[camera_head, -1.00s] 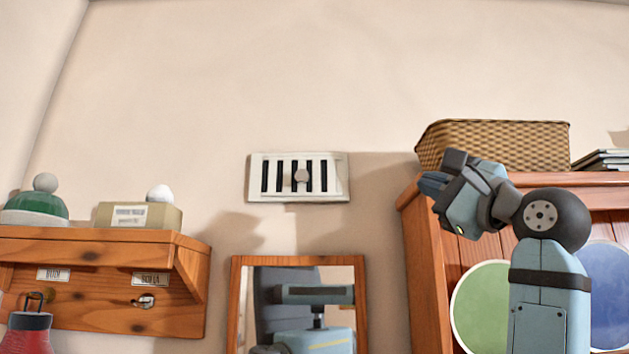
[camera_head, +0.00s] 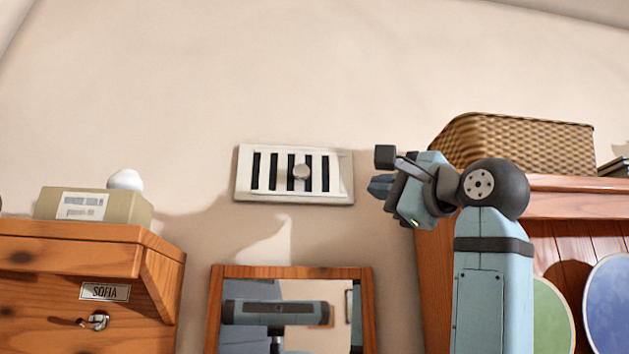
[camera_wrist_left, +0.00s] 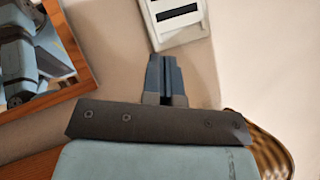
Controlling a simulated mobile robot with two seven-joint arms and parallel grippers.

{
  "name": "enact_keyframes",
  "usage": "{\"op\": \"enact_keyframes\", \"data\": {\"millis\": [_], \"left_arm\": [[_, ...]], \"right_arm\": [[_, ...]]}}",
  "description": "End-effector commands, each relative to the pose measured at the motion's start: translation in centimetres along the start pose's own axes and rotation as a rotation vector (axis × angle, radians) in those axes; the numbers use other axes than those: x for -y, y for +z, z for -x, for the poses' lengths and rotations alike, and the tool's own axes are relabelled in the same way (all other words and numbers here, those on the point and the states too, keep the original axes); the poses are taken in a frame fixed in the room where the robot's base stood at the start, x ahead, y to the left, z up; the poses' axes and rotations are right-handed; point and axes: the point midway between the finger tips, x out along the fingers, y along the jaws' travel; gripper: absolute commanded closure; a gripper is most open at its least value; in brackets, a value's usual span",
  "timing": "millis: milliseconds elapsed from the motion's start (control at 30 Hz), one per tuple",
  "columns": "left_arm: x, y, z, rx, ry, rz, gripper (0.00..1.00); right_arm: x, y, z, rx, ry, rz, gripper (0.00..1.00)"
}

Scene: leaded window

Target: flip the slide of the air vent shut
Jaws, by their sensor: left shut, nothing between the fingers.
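The air vent (camera_head: 244,173) is a white plate on the wall with several dark upright slots showing between white bars. A round grey knob (camera_head: 301,172) sits on its slide, right of the plate's middle. My left gripper (camera_head: 376,186) is just right of the vent, shut and empty, its blue fingers pointing left at about the knob's height. A gap shows between the fingertips and the plate. In the left wrist view the shut fingers (camera_wrist_left: 166,78) point up toward a corner of the vent (camera_wrist_left: 181,36); the knob is out of that frame. My right gripper is not in view.
A wood-framed mirror (camera_head: 290,271) hangs below the vent. A wooden shelf (camera_head: 80,240) with a box (camera_head: 95,206) stands at lower left. A wicker basket (camera_head: 520,142) rests on the wooden cabinet (camera_head: 575,205) at right. The wall above the vent is bare.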

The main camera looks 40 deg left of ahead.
Motion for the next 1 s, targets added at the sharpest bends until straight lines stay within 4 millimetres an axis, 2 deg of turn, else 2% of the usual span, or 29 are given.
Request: {"op": "enact_keyframes", "data": {"millis": [267, 367, 467, 867, 1000], "left_arm": [[0.0, 0.0, -0.1, 0.001, 0.000, 0.000, 1.00], [0.1, 0.0, -0.7, 0.003, 0.001, -0.001, 1.00], [0.2, 0.1, -2.1, 0.004, 0.001, -0.001, 1.00], [0.2, 0.2, -10.4, 0.006, 0.001, -0.002, 1.00], [0.2, 1.8, -11.8, 0.004, -0.001, 0.001, 1.00]], "right_arm": [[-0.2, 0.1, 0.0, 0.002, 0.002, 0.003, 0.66], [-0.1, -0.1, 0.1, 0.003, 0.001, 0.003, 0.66], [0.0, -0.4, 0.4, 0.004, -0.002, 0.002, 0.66], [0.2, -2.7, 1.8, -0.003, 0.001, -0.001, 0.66], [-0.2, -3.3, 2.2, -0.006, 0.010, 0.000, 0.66]]}}
